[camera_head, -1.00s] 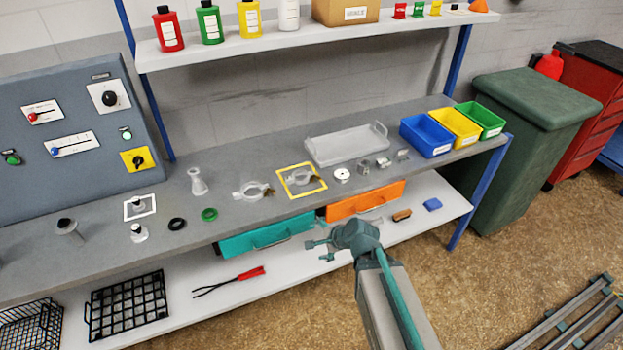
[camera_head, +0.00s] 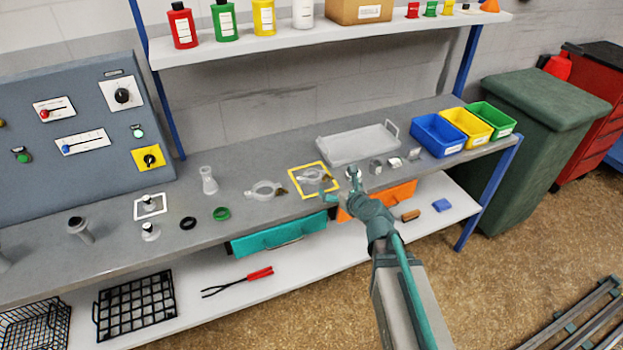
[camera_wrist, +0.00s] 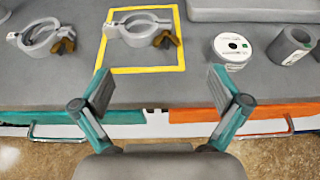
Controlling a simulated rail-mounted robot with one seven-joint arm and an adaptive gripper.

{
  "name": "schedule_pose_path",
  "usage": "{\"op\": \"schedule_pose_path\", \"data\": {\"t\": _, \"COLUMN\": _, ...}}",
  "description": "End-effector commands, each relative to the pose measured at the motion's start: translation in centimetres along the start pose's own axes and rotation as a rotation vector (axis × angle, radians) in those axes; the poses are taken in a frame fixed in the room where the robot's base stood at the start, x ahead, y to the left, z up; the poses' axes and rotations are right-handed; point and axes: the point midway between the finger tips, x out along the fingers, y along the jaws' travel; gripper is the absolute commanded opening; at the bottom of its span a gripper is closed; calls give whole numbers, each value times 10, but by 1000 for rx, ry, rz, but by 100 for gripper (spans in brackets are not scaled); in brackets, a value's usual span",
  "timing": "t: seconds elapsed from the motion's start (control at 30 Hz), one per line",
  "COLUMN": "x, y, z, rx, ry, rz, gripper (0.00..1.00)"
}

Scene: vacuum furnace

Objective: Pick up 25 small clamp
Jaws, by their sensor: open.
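Two grey ring clamps with brown wing nuts lie on the grey bench. One clamp (camera_head: 264,189) (camera_wrist: 42,42) lies on the bare top at the left. The other clamp (camera_head: 310,175) (camera_wrist: 136,32) lies inside a yellow square outline (camera_head: 293,186) (camera_wrist: 146,70). I cannot tell which is the 25 small clamp. My gripper (camera_head: 340,185) is open and empty. In the wrist view my gripper (camera_wrist: 163,92) shows its two fingers apart, near the bench's front edge, short of the framed clamp. In the head view, a finger partly overlaps the framed area.
Right of the outline are a white labelled disc (camera_wrist: 232,48), a grey ring (camera_wrist: 290,46) and small metal parts (camera_head: 394,163). A grey tray (camera_head: 357,146) stands behind. Teal (camera_head: 278,236) and orange (camera_head: 402,190) drawers sit under the front edge. Bins (camera_head: 437,135) stand at the right.

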Motion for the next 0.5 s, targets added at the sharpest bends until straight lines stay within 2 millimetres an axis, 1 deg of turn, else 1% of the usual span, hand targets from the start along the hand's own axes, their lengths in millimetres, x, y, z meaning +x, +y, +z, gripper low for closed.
{"op": "schedule_pose_path", "data": {"t": 0.03, "x": 11, "y": -1, "z": 2, "rx": -1, "ry": 1, "rz": 2, "gripper": 98}}
{"op": "schedule_pose_path", "data": {"t": 0.1, "x": 19, "y": 0, "z": 2, "rx": -2, "ry": 2, "rz": 2, "gripper": 98}}
{"op": "schedule_pose_path", "data": {"t": 0.33, "x": 31, "y": 0, "z": 2, "rx": -2, "ry": 2, "rz": 2, "gripper": 98}}
{"op": "schedule_pose_path", "data": {"t": 0.5, "x": 54, "y": 1, "z": 4, "rx": -2, "ry": 2, "rz": 3, "gripper": 98}}
